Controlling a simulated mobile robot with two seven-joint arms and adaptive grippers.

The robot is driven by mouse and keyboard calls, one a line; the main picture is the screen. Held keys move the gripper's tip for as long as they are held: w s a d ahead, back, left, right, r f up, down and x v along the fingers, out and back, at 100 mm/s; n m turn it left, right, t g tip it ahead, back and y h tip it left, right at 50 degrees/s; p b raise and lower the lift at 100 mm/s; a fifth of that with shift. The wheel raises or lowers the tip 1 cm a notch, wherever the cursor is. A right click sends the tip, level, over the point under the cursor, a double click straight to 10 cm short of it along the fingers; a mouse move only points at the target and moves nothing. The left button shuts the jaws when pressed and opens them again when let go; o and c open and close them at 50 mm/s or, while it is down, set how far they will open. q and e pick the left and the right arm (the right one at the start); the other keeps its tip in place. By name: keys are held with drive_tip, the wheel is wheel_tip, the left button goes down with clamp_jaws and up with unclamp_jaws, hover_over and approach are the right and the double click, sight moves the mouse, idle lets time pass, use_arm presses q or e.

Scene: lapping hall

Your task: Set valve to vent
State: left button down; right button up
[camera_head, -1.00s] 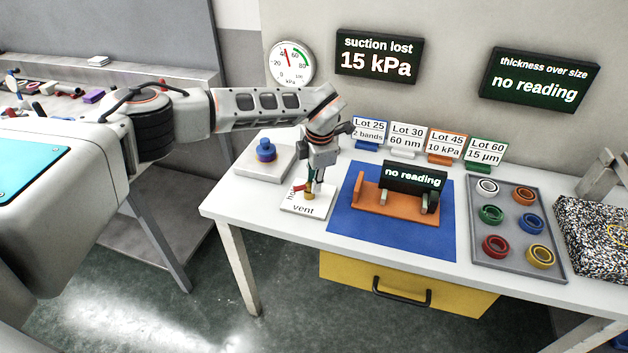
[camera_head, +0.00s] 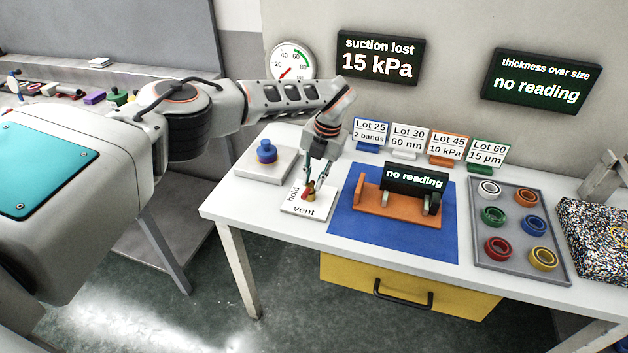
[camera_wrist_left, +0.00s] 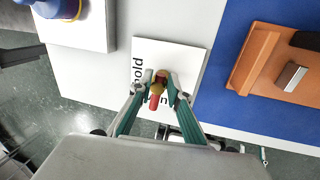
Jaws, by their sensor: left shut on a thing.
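The valve (camera_head: 311,195) has a brass body and a red handle and stands on a white plate (camera_head: 291,208) marked "hold" and "vent". In the left wrist view the red handle (camera_wrist_left: 155,101) points down the picture, toward the partly hidden "vent" lettering. My left gripper (camera_head: 312,186) reaches down from above and is shut on the valve, its fingers on either side; the fingers (camera_wrist_left: 160,88) cover part of it. The round gauge (camera_head: 291,62) on the wall has its red needle at the lower left, near the low end. My right gripper is out of view.
A blue knob (camera_head: 266,151) on a grey block stands left of the valve plate. On the right, an orange fixture (camera_head: 397,206) rests on a blue mat (camera_head: 372,243). A wall display (camera_head: 377,56) reads "suction lost 15 kPa". A tray (camera_head: 516,270) holds several coloured rings.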

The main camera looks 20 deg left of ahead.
use_arm(q)
drive_tip(key=shift+a+n, duration=0.1)
drive_tip(key=shift+n, duration=0.4)
drive_tip(key=c, duration=1.9)
unclamp_jaws()
wheel_tip(320, 180, up, 12)
drive_tip(key=d, duration=0.2)
drive_tip(key=shift+d, duration=0.2)
drive_tip(key=shift+f, duration=0.1)
